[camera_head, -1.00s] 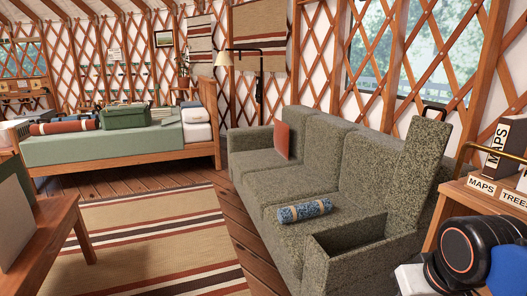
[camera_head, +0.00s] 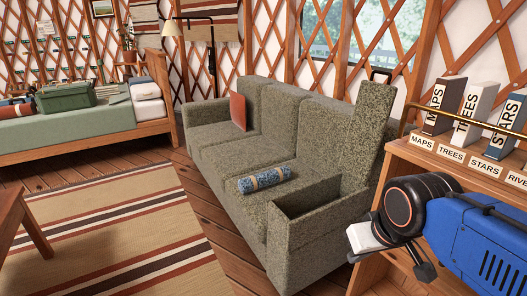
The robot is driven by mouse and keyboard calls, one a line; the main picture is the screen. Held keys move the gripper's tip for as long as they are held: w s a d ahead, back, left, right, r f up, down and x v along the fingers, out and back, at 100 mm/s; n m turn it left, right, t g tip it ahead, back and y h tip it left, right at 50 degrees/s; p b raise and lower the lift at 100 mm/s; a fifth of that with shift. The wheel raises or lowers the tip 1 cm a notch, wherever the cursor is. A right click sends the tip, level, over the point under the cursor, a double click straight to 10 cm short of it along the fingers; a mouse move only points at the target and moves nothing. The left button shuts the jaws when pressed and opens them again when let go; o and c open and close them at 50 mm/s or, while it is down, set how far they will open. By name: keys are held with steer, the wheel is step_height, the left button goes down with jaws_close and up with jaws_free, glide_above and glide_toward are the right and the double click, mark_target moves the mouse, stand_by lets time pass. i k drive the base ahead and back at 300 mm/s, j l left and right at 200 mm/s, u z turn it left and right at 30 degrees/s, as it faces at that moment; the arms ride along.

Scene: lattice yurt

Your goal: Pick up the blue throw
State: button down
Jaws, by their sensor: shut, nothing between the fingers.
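The blue throw (camera_head: 264,180) is a rolled, patterned blue bundle with pale bands. It lies on the seat of the green-grey sofa (camera_head: 225,150), near its front edge and close to the near armrest. My gripper (camera_head: 367,239) shows only in part at the lower right, beyond the black wrist joint of my arm. It is shut and empty, in front of the shelf, well to the right of the throw and apart from it. Its fingertips are hard to make out.
The sofa's near armrest is an open box (camera_head: 308,207) with its lid (camera_head: 360,125) raised. A shelf (camera_head: 465,165) with labelled books stands at the right. A rust cushion (camera_head: 238,112) leans on the sofa. The striped rug (camera_head: 110,240) before the sofa is largely clear.

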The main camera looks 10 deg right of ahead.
mark_target(251, 183)
steer(key=i+j, duration=1)
steer(key=j, duration=0.15)
steer(key=i+j+z, duration=0.1)
steer(key=i+j, duration=0.9)
steer(key=j, duration=0.2)
steer(key=k+z, duration=0.15)
steer(key=z, duration=0.35)
